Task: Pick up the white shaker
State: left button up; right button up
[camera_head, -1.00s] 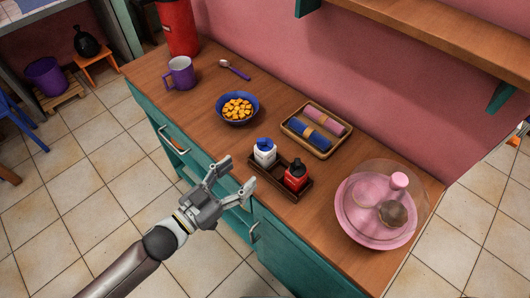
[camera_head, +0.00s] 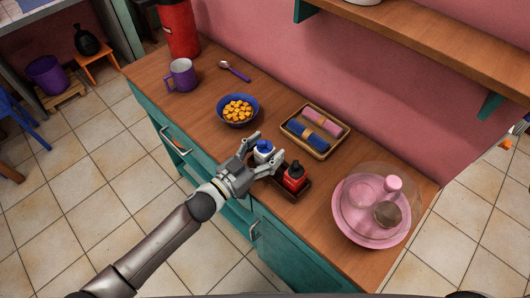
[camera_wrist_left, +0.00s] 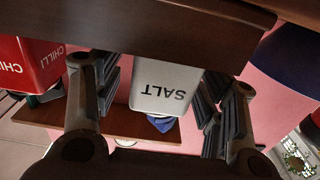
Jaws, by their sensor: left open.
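The white shaker (camera_head: 263,149) with a blue top stands in a small dark wooden caddy (camera_head: 291,194) near the counter's front edge. In the left wrist view the white shaker (camera_wrist_left: 165,88) appears upside down, with the word SALT on its face. My left gripper (camera_head: 262,154) is open, with one finger on each side of the shaker. Gaps show between the fingers and the shaker in the left wrist view, so the jaws are not closed on it. The right gripper is not in view.
A red chilli bottle (camera_head: 294,175) stands beside the shaker, close to one finger. A blue bowl (camera_head: 238,122) of yellow pieces, a tray (camera_head: 325,155) of rolled napkins and a domed pink cake stand (camera_head: 347,230) are nearby. A purple mug (camera_head: 181,84) stands farther left.

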pick_arm(q)
jog(key=shift+a, duration=0.1)
jog(key=shift+c, duration=1.3)
jog(key=c, duration=1)
jog(key=shift+o, duration=0.2)
jog(key=shift+r, duration=0.15)
